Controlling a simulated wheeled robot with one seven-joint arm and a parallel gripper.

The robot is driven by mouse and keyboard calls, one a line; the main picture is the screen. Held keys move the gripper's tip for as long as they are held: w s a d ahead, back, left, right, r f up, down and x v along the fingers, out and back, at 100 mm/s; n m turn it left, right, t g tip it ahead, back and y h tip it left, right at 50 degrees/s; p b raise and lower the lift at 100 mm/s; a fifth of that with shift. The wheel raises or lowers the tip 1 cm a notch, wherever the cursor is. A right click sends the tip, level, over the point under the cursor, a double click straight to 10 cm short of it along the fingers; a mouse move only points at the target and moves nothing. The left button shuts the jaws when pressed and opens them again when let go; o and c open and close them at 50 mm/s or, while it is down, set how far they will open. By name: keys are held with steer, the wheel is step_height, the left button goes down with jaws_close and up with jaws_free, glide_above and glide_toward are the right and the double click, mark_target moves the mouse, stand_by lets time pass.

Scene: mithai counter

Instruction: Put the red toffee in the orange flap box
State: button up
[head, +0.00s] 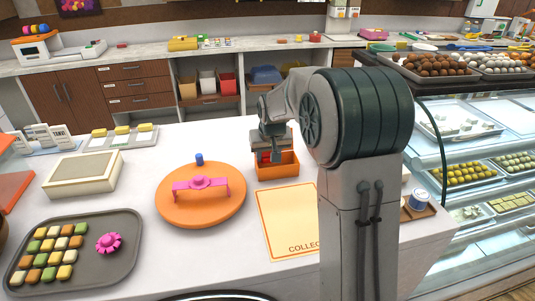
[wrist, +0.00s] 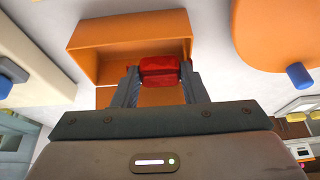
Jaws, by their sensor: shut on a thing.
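My gripper (wrist: 160,82) is shut on the red toffee (wrist: 160,68), which sits between the two fingertips in the wrist view. In the head view the red toffee (head: 265,157) shows as a small red patch under my gripper (head: 270,152), at the orange flap box. The orange flap box (head: 278,172) stands open on the white counter; in the wrist view its open inside (wrist: 105,58) lies just beyond the fingers. The toffee overlaps the box opening in both views. I cannot tell how far it is inside or whether it touches the box.
A round orange lid (head: 200,208) with a pink handle lies left of the box. A collection mat (head: 285,235) lies in front. A grey tray (head: 120,250) of sweets and a cream box (head: 83,172) are further left. White counter is clear behind the box.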

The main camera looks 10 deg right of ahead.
steer(key=o, duration=1)
steer(key=shift+r+p, duration=2.25)
steer(key=shift+r, duration=1.25)
